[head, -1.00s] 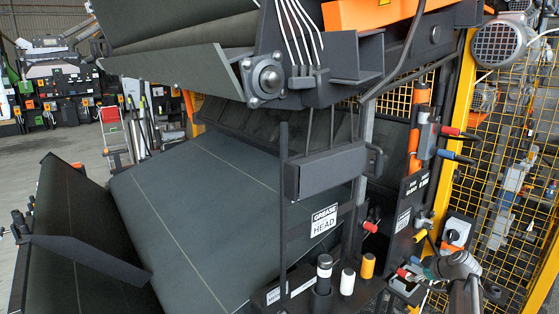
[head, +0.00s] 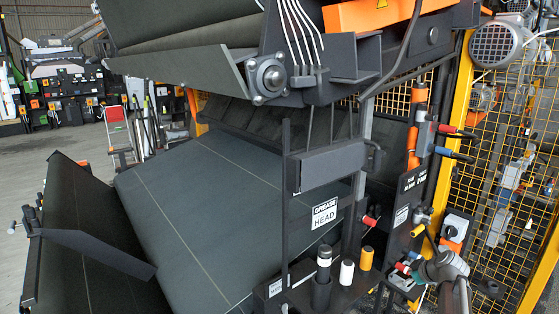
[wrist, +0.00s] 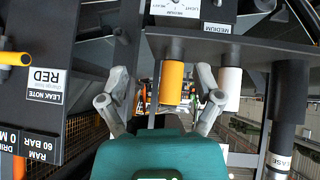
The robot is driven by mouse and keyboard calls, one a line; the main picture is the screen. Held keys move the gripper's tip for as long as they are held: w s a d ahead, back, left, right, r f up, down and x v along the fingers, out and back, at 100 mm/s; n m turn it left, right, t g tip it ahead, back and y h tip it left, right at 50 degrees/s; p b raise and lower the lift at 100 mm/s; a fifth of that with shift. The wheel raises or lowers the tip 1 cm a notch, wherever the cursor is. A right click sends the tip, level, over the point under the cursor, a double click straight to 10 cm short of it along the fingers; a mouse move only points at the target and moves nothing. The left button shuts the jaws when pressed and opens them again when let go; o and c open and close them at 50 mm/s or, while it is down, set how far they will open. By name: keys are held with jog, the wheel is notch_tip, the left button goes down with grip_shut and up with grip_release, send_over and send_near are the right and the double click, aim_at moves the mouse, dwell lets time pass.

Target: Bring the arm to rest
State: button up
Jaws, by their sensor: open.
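My gripper (wrist: 162,72) is open in the wrist view, with its two grey fingers spread above its teal body. Nothing shows held between the fingers. A yellow cylinder (wrist: 172,82) appears between and beyond the fingers, and a white cylinder (wrist: 230,88) is to the right; I cannot tell the gap to either. In the head view, part of my arm (head: 445,266) is at the lower right, beside the machine; the fingertips are not clear there.
Colored handles (head: 455,131) project at the right, before a yellow mesh fence (head: 505,190). A dark belt (head: 205,220) fills the middle; open floor lies left.

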jog(key=s+a+f+m+g+h, duration=0.2)
jog(key=s+a, duration=0.6)
jog(key=a, duration=0.4)
jog(key=s+a+f+m+g+h, duration=0.2)
jog(key=s+a+m+g, duration=0.3)
jog(key=s+a, duration=0.4)
jog(key=a+m, duration=0.1)
jog(key=a, duration=0.2)
jog(key=shift+s+f, duration=0.2)
jog(key=shift+f, duration=0.2)
jog(key=shift+a, duration=0.1)
